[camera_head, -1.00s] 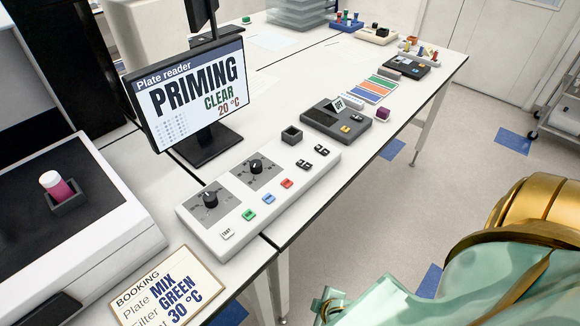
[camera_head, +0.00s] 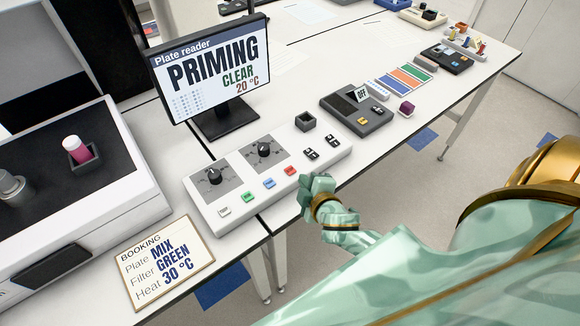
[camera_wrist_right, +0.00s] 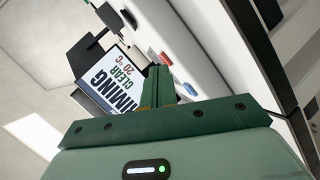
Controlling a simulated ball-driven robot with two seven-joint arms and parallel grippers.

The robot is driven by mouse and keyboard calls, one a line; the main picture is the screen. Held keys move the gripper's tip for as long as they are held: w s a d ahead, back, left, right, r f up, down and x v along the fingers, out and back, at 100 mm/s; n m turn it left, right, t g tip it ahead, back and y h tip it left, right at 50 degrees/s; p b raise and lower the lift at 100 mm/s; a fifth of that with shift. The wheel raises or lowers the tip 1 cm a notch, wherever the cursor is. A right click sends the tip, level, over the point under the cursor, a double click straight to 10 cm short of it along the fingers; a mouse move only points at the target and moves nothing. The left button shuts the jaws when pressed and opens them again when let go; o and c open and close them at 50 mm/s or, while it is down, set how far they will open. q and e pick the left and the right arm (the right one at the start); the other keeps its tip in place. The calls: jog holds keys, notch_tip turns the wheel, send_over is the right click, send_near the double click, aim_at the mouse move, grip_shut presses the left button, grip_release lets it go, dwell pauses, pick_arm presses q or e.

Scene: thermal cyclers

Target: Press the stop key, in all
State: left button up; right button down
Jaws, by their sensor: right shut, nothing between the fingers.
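The long white control panel (camera_head: 300,155) lies on the bench below the plate reader screen (camera_head: 212,66), which reads PRIMING, CLEAR, 20 °C. Along its front edge are a white key (camera_head: 224,211), a green key (camera_head: 247,197), a blue key (camera_head: 269,183) and a red key (camera_head: 290,171). I cannot read which is the stop key. My right gripper (camera_head: 308,180) is shut and empty, just in front of the panel near the red key; contact is not visible. In the right wrist view its fingers (camera_wrist_right: 160,82) point towards the panel. My left gripper is not in view.
Two black knobs (camera_head: 214,176) and black switches (camera_head: 310,154) are on the panel. A booking card (camera_head: 165,265) reads MIX, GREEN, 30 °C. A machine with a vial (camera_head: 77,148) stands left.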

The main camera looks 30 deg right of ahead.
jog(key=w+a+r+n+t+y+p, duration=0.1)
jog(key=w+a+r+n+y, duration=0.25)
jog(key=r+n+y, duration=0.35)
jog(key=w+a+r+n+y+p, duration=0.1)
jog(key=w+a+r+n+y, duration=0.35)
jog(key=n, duration=0.55)
jog(key=n+g+h+p, duration=0.2)
jog(key=n+g+h, duration=0.1)
jog(key=n+g, duration=0.4)
send_over(294, 171)
jog(key=shift+f, duration=0.95)
jog(key=shift+f, duration=0.1)
notch_tip(294, 171, down, 7)
jog(key=b, duration=0.7)
jog(key=shift+f+b, duration=0.5)
jog(key=shift+f, duration=0.3)
jog(key=shift+f, duration=0.1)
